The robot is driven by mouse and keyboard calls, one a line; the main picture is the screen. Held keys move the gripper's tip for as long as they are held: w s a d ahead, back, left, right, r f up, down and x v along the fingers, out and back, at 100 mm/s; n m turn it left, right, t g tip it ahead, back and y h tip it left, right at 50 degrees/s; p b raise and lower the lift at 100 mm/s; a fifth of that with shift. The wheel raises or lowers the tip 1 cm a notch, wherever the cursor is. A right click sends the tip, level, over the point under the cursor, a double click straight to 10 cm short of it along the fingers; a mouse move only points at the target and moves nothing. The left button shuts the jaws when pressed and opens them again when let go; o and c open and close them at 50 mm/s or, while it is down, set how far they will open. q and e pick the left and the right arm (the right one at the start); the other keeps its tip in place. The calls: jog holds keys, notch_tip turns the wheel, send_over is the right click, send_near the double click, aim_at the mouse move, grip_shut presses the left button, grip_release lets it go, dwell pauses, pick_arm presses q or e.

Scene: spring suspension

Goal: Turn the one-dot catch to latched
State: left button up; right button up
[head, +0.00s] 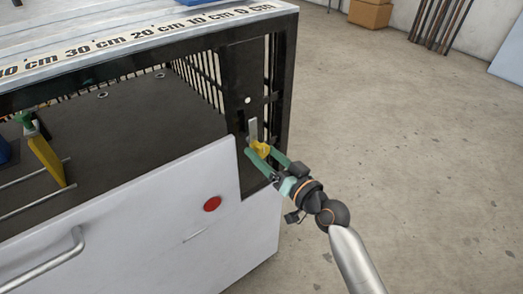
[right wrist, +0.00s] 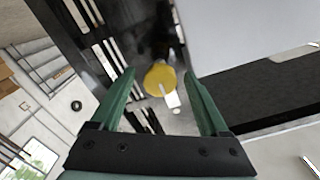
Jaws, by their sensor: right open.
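The catch has a yellow knob (head: 261,147) with a pale grey plate (head: 253,128) behind and above it. It sits on the black corner post, below a single white dot (head: 248,100). In the right wrist view the yellow knob (right wrist: 159,77) lies between the fingertips, with a pale bar (right wrist: 170,97) beside it. My right gripper (head: 260,154) is open, its green fingers on either side of the knob. I cannot tell whether either finger touches it. My left gripper is not in view.
A white panel (head: 150,225) with a red disc (head: 212,204) and a grey handle (head: 45,262) is left of the post. A yellow upright piece (head: 46,160) stands on the dark deck (head: 140,115). Open concrete floor (head: 420,150) is to the right.

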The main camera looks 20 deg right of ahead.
jog(key=shift+x, duration=0.75)
jog(key=shift+c, duration=0.3)
grip_shut()
dwell(0.6)
